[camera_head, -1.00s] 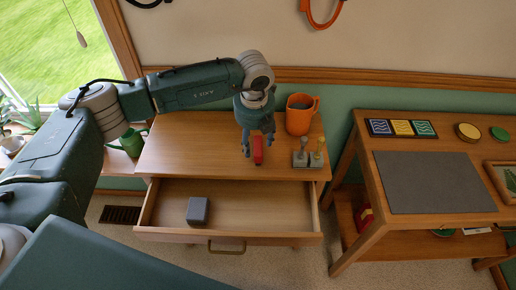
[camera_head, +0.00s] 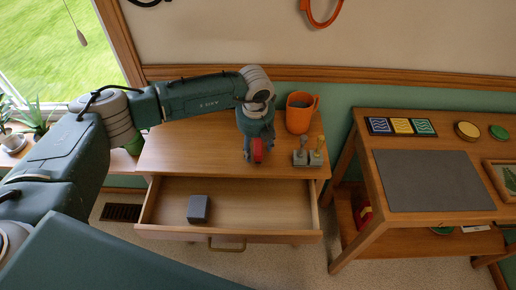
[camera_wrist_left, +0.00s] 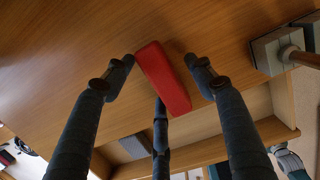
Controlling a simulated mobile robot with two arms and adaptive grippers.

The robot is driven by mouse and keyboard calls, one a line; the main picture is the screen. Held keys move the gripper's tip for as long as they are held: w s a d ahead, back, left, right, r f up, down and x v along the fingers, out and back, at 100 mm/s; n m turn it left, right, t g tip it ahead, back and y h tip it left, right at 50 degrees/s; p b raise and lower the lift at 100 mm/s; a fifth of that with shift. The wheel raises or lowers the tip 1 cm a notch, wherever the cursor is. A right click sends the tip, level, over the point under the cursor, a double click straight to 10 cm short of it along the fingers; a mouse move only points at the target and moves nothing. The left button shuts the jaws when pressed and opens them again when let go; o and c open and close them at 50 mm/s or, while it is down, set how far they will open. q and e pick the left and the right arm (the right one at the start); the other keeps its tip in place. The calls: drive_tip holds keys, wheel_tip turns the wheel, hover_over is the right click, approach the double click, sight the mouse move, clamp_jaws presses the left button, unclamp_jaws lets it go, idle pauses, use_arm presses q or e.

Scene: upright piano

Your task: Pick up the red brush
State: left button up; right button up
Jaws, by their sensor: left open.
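The red brush (camera_head: 257,150) is on the wooden desk top, near the front edge above the open drawer. In the left wrist view the red brush (camera_wrist_left: 163,80) shows as a red block on the wood. My left gripper (camera_head: 256,154) is over it, fingers pointing down. In the left wrist view the fingers of my left gripper (camera_wrist_left: 163,82) are open, spread on both sides of the brush with gaps, and a third finger is at its near end. Part of the brush is hidden by the gripper in the head view. My right gripper is not seen.
An orange mug (camera_head: 300,112) stands behind, to the right. A grey stand with knobbed pieces (camera_head: 308,155) is close on the right. The open drawer (camera_head: 260,205) holds a grey block (camera_head: 198,209). A second table (camera_head: 435,180) stands farther right.

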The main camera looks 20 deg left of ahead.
use_arm(q)
drive_tip(key=shift+f, duration=0.1)
drive_tip(key=c, duration=1.2)
drive_tip(key=shift+c, duration=0.2)
